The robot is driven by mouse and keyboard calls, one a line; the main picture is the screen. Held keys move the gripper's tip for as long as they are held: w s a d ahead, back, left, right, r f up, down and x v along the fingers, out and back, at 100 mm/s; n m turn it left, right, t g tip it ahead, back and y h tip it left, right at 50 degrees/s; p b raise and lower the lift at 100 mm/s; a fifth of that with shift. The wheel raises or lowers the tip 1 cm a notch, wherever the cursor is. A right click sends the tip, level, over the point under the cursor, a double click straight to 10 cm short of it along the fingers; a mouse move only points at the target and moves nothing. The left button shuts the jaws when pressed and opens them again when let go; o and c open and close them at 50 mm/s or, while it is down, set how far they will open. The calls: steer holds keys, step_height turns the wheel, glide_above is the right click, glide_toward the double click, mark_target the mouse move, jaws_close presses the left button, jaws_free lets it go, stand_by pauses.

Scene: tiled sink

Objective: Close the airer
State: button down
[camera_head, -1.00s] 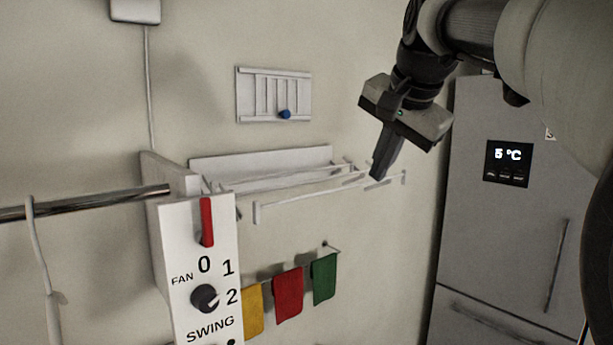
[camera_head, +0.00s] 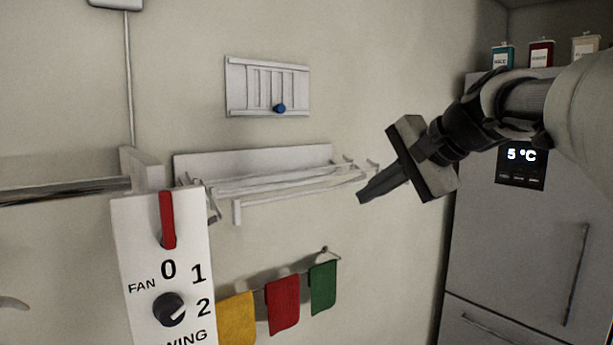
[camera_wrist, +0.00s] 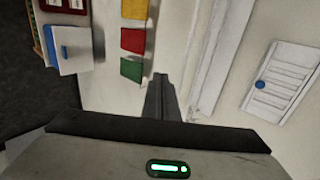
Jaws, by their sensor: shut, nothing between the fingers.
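The airer (camera_head: 250,160) is a white wall rack with thin rails, partly folded out from its back plate. Its front rail (camera_head: 300,192) sits in front of the plate, running toward my fingertips. My gripper (camera_head: 362,197) is shut and empty, pointing left just beside the right end of the front rail. I cannot tell if they touch. In the wrist view, the shut fingers (camera_wrist: 160,82) lie beside the long white airer (camera_wrist: 222,58).
A fan control panel (camera_head: 165,265) with a red switch stands at the front left. Yellow, red and green cloths (camera_head: 282,303) hang below the airer. A vent with a blue knob (camera_head: 268,88) is above it. A fridge (camera_head: 520,235) stands at right.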

mark_target(358, 182)
steer(key=shift+w+a+r+p, duration=0.15)
steer(key=shift+w+a+r, duration=0.1)
steer(key=shift+w+a, duration=0.4)
steer(key=shift+w+a+r+p, duration=0.15)
steer(key=shift+w+a+r, duration=0.15)
steer(key=shift+w, duration=0.55)
steer(key=w+a+p, duration=0.3)
steer(key=w+a, duration=0.2)
steer(key=w, duration=0.2)
steer(key=shift+w+p, duration=0.35)
steer(key=shift+w, duration=0.05)
steer(key=shift+a+f, duration=0.1)
